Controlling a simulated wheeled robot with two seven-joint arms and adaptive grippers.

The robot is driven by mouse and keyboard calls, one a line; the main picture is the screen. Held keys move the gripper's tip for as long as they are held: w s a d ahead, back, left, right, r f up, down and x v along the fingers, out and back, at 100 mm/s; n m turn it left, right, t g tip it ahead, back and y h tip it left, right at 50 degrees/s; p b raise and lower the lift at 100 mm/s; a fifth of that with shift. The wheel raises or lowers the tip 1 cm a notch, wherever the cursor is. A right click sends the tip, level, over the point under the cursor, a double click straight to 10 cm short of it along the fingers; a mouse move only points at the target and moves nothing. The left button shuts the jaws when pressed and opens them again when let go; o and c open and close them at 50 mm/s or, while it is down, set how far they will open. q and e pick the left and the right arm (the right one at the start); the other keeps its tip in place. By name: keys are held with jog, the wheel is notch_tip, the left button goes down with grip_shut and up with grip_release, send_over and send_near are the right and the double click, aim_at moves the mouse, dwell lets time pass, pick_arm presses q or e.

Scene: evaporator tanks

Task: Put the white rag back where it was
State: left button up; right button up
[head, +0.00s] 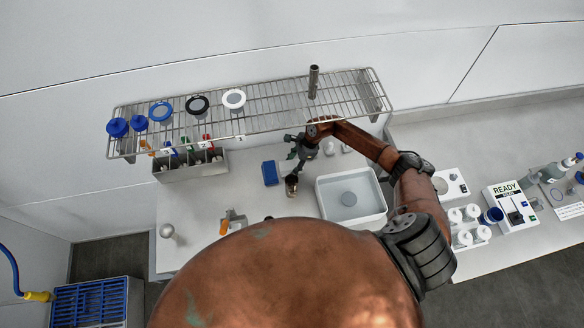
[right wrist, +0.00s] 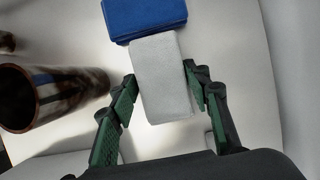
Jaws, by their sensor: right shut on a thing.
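The white rag (right wrist: 162,78) is a pale folded cloth, between the green-padded fingers of my right gripper (right wrist: 160,82) in the right wrist view. That gripper is shut on it. A folded blue rag (right wrist: 147,17) lies just beyond the white one and appears to adjoin it; it also shows in the head view (head: 270,173). In the head view my right gripper (head: 292,148) is over the bench, by the rack's front edge, and I cannot make out the white rag there. My left gripper is not in view.
A brown metal cup (head: 291,185) stands close to the right gripper. A white basin (head: 351,216) is to its right. A wire rack (head: 270,105) with lids and a metal tube (head: 313,82) is behind.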

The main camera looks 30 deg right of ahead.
jog(key=shift+f, duration=0.6)
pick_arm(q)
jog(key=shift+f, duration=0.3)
pick_arm(e)
jog(key=shift+w+r, duration=0.1)
jog(key=o, duration=1.3)
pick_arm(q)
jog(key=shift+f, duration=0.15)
pick_arm(e)
jog(key=shift+o, duration=0.2)
